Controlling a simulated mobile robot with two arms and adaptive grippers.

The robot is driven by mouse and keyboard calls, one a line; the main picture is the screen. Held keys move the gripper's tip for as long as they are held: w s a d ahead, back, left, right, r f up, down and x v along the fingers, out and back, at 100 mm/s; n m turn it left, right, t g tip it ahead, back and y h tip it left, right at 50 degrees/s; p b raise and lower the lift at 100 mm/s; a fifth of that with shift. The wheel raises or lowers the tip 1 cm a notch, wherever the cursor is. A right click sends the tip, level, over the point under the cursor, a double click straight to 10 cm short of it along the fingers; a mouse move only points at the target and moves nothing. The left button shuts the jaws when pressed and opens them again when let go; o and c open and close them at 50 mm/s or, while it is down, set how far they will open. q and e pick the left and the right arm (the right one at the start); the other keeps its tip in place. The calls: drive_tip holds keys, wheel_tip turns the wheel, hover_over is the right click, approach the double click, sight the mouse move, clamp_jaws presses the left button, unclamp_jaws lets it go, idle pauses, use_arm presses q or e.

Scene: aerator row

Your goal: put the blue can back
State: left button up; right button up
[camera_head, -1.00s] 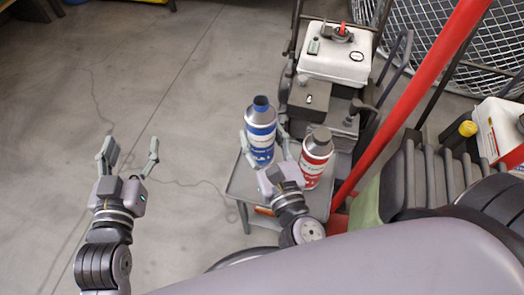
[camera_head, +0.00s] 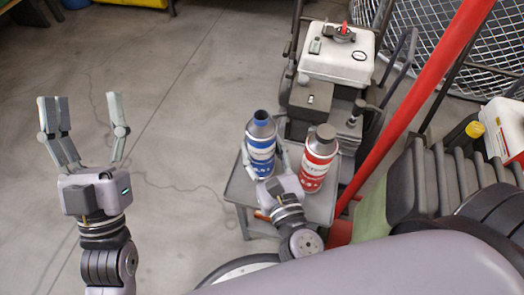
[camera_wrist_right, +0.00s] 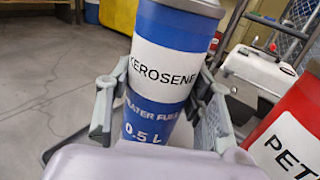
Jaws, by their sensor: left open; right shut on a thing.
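The blue can (camera_head: 261,152) has blue and white bands and a dark blue top. It stands nearly upright over the left part of a small grey table (camera_head: 241,188); I cannot tell if its base touches the top. In the right wrist view the blue can (camera_wrist_right: 167,62) reads "KEROSENE". My right gripper (camera_head: 266,163) is shut on its lower body, one finger on each side, as the right wrist view also shows. My left gripper (camera_head: 86,112) is open and empty over bare floor at the left, fingers pointing up the picture.
A red and white can (camera_head: 318,160) stands on the table just right of the blue can; its label (camera_wrist_right: 287,145) shows in the wrist view. A machine with a white tank (camera_head: 338,58) is behind. A red bar (camera_head: 420,95) slants past on the right. The left floor is clear.

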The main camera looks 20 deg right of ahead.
use_arm(q)
drive_tip(key=shift+s+a+r+t+h, duration=0.1)
drive_tip(key=shift+s+r+t+h, duration=0.3)
drive_tip(key=shift+s+r+t, duration=0.2)
use_arm(e)
drive_tip(key=shift+f, duration=0.25)
use_arm(q)
drive_tip(key=shift+s, duration=0.1)
